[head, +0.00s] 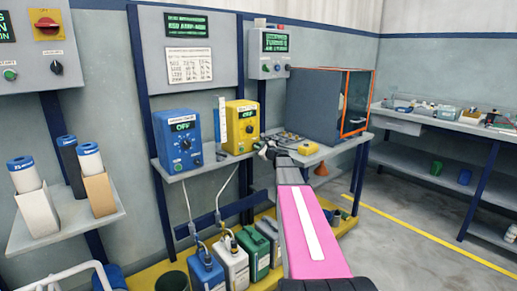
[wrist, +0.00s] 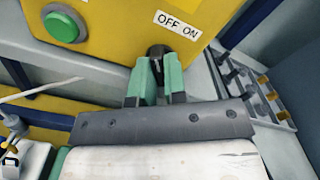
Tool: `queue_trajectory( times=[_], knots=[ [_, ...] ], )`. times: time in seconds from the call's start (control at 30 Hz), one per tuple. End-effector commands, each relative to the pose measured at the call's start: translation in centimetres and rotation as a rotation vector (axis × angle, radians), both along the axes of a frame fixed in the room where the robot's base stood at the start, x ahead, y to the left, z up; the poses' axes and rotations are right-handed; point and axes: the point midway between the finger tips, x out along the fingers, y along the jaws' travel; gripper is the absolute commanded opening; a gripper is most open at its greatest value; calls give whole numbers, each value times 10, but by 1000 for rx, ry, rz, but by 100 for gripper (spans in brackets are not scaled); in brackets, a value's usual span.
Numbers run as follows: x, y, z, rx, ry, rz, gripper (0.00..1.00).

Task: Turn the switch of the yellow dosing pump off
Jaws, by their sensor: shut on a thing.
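The yellow dosing pump (head: 236,139) stands on the wall shelf in the head view, to the right of a blue pump. Its small green display seems to read OFF. In the wrist view its yellow face (wrist: 115,30) fills the upper part, with a white OFF ON label (wrist: 178,24) and a green button (wrist: 63,27). The black switch (wrist: 157,50) is just below the label. My gripper (wrist: 159,75), with green fingers, is shut on the switch; the fingers partly hide it. In the head view my gripper (head: 265,150) is at the pump's lower right.
The blue pump (head: 179,139) is close on the left. A tray of small parts (head: 290,143) lies on the shelf at right, before a grey cabinet (head: 312,103) with an orange-framed door. Several canisters (head: 232,262) stand below the shelf. Floor at right is clear.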

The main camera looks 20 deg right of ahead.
Motion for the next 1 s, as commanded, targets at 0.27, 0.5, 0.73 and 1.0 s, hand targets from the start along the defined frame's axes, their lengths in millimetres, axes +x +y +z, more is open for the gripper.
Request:
queue_trajectory(
  times=[0.27, 0.5, 0.73, 1.0],
  knots=[
    [-1, 0, 0, -4, 0, 1, 22],
    [-1, 0, 0, -2, 0, 1, 38],
    [-5, -2, 0, -1, 0, -1, 38],
    [-38, -14, 0, -1, 0, -1, 38]
  ],
)
